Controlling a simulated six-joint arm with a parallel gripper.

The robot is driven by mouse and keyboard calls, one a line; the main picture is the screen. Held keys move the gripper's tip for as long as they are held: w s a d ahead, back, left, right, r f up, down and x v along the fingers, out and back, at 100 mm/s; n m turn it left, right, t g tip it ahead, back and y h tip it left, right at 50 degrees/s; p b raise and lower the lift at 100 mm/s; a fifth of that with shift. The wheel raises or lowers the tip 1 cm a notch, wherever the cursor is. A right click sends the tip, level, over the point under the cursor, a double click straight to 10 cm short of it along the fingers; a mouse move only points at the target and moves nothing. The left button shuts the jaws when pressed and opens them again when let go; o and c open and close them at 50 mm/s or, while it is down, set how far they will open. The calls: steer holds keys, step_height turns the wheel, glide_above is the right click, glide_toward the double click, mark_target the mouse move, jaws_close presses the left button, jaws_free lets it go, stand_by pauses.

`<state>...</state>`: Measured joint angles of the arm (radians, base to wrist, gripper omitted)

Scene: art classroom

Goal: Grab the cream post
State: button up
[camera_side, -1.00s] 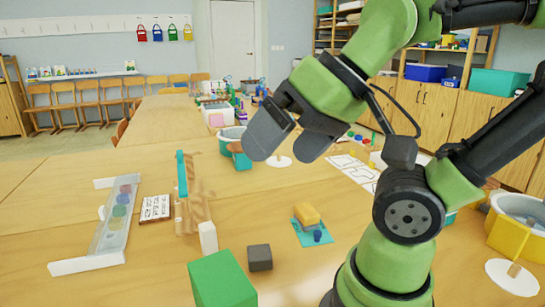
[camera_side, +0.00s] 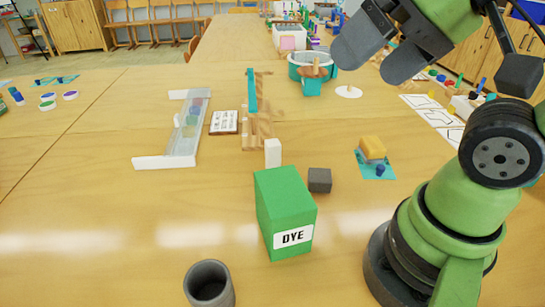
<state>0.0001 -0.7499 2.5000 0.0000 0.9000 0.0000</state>
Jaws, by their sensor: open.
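The cream post (camera_side: 273,152) is a small pale upright block on the wooden table, just behind the green DYE box (camera_side: 288,212). The box may hide its lower edge. My gripper (camera_side: 371,62) is open and empty, high above the table at the upper right. Its two dark grey fingers are apart and point down and left. It is well clear of the post, above and to the right of it in the picture.
A dark grey cube (camera_side: 319,180) sits right of the post, and a yellow block (camera_side: 372,148) lies on a teal mat. A wooden rack (camera_side: 262,115) stands behind the post. A grey cup (camera_side: 209,285) is in front. The left tabletop is mostly clear.

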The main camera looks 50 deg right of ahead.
steer(key=c, duration=0.6)
steer(key=shift+c, duration=0.2)
steer(key=shift+w, duration=0.1)
